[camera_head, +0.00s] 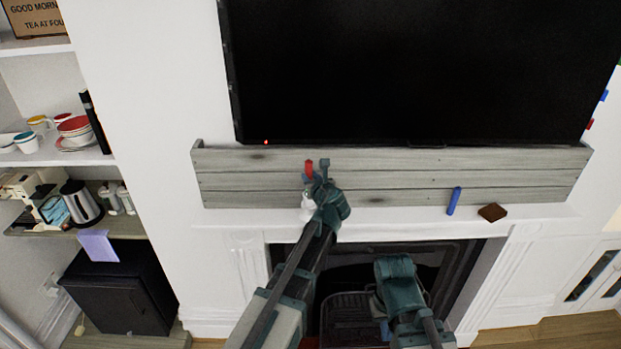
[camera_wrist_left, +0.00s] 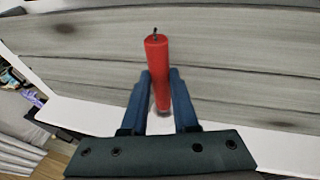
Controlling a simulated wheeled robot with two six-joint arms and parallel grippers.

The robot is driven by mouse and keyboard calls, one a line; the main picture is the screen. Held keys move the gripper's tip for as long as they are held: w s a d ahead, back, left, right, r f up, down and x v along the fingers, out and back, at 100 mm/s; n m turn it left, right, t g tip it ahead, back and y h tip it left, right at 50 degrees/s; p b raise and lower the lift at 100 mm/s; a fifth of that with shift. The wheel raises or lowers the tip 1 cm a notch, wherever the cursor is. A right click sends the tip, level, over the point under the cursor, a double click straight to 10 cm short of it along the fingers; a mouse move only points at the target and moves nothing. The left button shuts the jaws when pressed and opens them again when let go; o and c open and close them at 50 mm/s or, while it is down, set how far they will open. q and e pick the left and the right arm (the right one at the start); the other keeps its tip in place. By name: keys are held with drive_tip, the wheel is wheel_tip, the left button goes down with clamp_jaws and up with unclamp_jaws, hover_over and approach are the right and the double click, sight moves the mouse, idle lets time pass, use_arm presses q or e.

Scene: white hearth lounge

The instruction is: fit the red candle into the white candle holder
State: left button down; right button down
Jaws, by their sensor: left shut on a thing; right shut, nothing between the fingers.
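The red candle (camera_head: 309,168) is upright above the mantel shelf, in front of the grey wooden boards. My left gripper (camera_head: 317,175) is shut on it, and the left wrist view shows the candle (camera_wrist_left: 158,65) between the two blue fingers (camera_wrist_left: 162,95), wick up. The white candle holder (camera_head: 307,205) stands on the shelf just below the candle, partly hidden by my left gripper. I cannot tell whether the candle's lower end touches the holder. My right gripper (camera_head: 396,275) is low in front of the fireplace, shut and empty.
A blue cylinder (camera_head: 454,200) and a small brown block (camera_head: 492,212) lie to the right on the white mantel shelf (camera_head: 400,222). A large black television (camera_head: 420,70) hangs above the boards. Shelves with cups and a kettle (camera_head: 80,203) are at the left.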

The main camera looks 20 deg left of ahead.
use_arm(q)
drive_tip(key=shift+f+b, duration=2.2)
drive_tip(key=shift+f, duration=0.05)
drive_tip(key=c, duration=0.6)
unclamp_jaws()
drive_tip(key=p+v, duration=0.4)
drive_tip(key=v, duration=1)
